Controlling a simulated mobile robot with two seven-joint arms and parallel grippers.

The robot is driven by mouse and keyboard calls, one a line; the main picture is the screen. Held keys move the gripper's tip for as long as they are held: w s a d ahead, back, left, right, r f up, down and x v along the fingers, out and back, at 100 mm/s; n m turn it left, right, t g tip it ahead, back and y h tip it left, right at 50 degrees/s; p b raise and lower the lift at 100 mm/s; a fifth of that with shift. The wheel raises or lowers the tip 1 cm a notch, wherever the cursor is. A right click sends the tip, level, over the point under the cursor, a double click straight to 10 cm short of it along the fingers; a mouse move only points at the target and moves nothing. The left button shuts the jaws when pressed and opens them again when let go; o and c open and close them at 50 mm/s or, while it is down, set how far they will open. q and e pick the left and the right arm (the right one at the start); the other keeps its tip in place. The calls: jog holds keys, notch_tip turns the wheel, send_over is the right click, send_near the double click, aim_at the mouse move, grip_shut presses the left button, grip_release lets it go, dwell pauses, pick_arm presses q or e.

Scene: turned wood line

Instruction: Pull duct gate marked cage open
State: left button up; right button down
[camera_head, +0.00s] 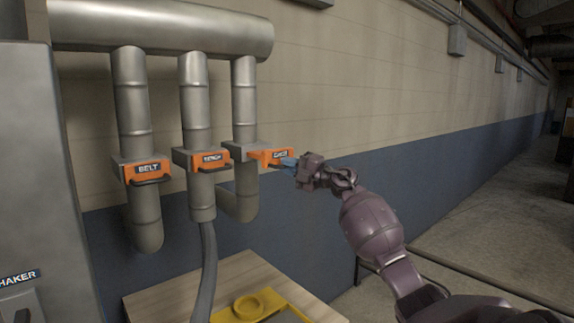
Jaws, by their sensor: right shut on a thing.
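Three orange duct gates sit on grey vertical pipes in the head view. The gate marked CAGE (268,155) is the rightmost, and its orange plate stands out to the right of its pipe (245,100). My right gripper (289,163) is at the right end of this gate, shut on its handle. The handle itself is mostly hidden by the fingers. The gate marked BELT (147,170) is on the left pipe, and a gate whose label looks like BENCH (210,159) is on the middle pipe. My left gripper is not in view.
A thick horizontal duct (160,28) runs above the pipes. A grey cabinet (40,180) labelled SHAKER stands at the left. A wooden table (180,297) with a yellow item (255,303) is below, and a grey hose (208,270) hangs down to it. Open floor lies to the right.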

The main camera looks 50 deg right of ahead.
jog(key=shift+f, duration=0.2)
jog(key=c, duration=1.6)
grip_release()
jog(key=o, duration=0.4)
jog(key=shift+s+r, duration=0.15)
jog(key=shift+s, duration=0.15)
jog(key=shift+w, duration=0.1)
